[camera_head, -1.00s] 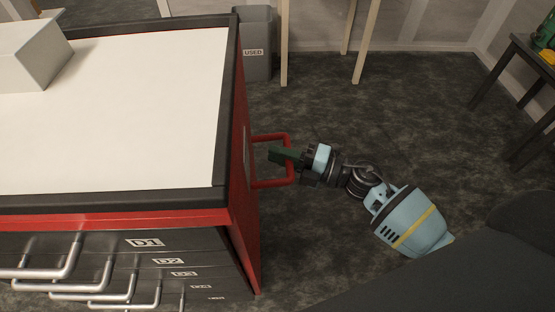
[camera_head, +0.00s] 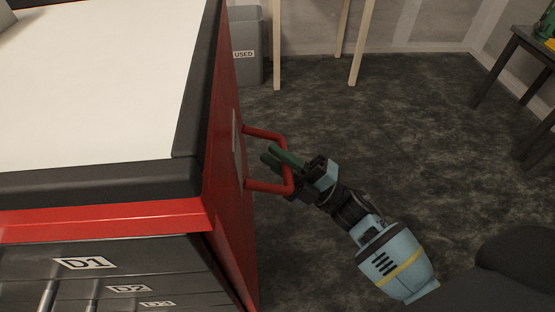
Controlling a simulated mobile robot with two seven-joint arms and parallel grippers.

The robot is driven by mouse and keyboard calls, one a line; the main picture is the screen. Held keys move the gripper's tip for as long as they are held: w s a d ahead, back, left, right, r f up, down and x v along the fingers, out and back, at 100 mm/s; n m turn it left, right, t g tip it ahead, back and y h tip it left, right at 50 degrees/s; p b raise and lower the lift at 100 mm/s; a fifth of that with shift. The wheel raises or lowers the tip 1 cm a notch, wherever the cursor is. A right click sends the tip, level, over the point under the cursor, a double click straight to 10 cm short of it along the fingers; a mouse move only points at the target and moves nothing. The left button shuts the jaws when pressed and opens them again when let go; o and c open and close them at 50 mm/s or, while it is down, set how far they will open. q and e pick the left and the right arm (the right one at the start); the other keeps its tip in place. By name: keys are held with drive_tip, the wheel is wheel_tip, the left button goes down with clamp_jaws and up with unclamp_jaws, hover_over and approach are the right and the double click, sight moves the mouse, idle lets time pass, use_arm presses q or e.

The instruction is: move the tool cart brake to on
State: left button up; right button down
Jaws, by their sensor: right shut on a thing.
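The tool cart (camera_head: 190,215) is red and black with a white top and fills the left of the head view. A red bar handle (camera_head: 268,186) stands out from its right side. My right gripper (camera_head: 277,157) has dark green fingers and is shut on this handle, near its outer bar. The fingers partly cover the bar. I cannot make out the brake; the cart's wheels and lower parts are out of sight. My left gripper is not in view.
A grey bin (camera_head: 248,65) marked USED stands behind the cart, beside pale wooden legs (camera_head: 358,45). A dark table (camera_head: 530,45) stands at the far right. The dark floor (camera_head: 410,120) right of the cart is clear. Labelled drawers (camera_head: 110,270) face the front.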

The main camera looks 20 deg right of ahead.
drive_tip(key=shift+f+t, duration=0.15)
drive_tip(key=shift+t, duration=0.15)
drive_tip(key=c, duration=1.4)
unclamp_jaws()
drive_tip(key=shift+o, duration=0.2)
drive_tip(key=v, duration=0.7)
drive_tip(key=shift+s+d+f, duration=0.15)
drive_tip(key=shift+s+d, duration=0.05)
